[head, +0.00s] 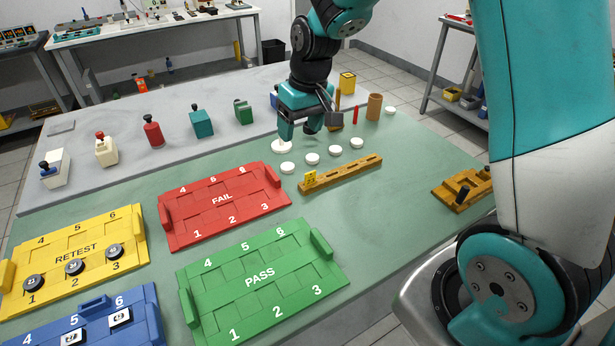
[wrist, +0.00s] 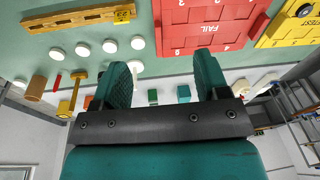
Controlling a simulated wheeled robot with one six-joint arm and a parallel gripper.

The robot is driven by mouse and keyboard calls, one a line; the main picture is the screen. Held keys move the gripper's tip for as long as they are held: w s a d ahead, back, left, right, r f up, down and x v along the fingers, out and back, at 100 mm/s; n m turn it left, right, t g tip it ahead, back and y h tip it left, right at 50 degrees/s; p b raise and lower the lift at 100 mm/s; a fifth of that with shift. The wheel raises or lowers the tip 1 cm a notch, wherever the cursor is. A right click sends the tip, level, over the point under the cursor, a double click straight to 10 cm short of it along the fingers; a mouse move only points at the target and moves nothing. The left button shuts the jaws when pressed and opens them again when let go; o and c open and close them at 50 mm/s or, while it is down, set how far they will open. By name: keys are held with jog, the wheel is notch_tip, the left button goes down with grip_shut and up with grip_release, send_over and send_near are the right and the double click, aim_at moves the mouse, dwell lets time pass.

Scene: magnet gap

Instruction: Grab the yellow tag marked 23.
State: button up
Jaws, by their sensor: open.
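The yellow tag (head: 310,179) stands at the left end of a long wooden rack (head: 345,174) on the green mat. It also shows in the wrist view, where the tag (wrist: 123,14) reads 23 and sits at the rack's right end near the top edge. My gripper (head: 299,134) is open and empty, above the far part of the table, behind the rack and the tag. In the wrist view its two fingers (wrist: 162,75) are spread apart with nothing between them. The tag is clear of both fingers.
Several white discs (head: 312,158) lie between my gripper and the rack. The red FAIL tray (head: 222,203) is left of the tag, and the green PASS tray (head: 260,281) is in front. A brown cylinder (head: 374,106) stands right of my gripper.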

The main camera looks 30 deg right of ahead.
jog(key=m+h, duration=0.1)
send_near(311, 172)
notch_tip(311, 172, down, 5)
jog(key=shift+w+a+f+p, duration=0.1)
jog(key=shift+w+a+p, duration=0.05)
jog(key=shift+p, duration=1.05)
jog(key=shift+w+f+p, duration=0.15)
jog(key=shift+f+p, duration=0.15)
jog(key=shift+f, duration=0.75)
jog(key=shift+w+f+p, duration=0.2)
jog(key=shift+f+p, duration=0.1)
jog(key=shift+f, duration=0.7)
jog(key=shift+w+f+p, duration=0.15)
jog(key=shift+f+p, duration=0.15)
jog(key=shift+f, duration=0.75)
jog(key=c, duration=1)
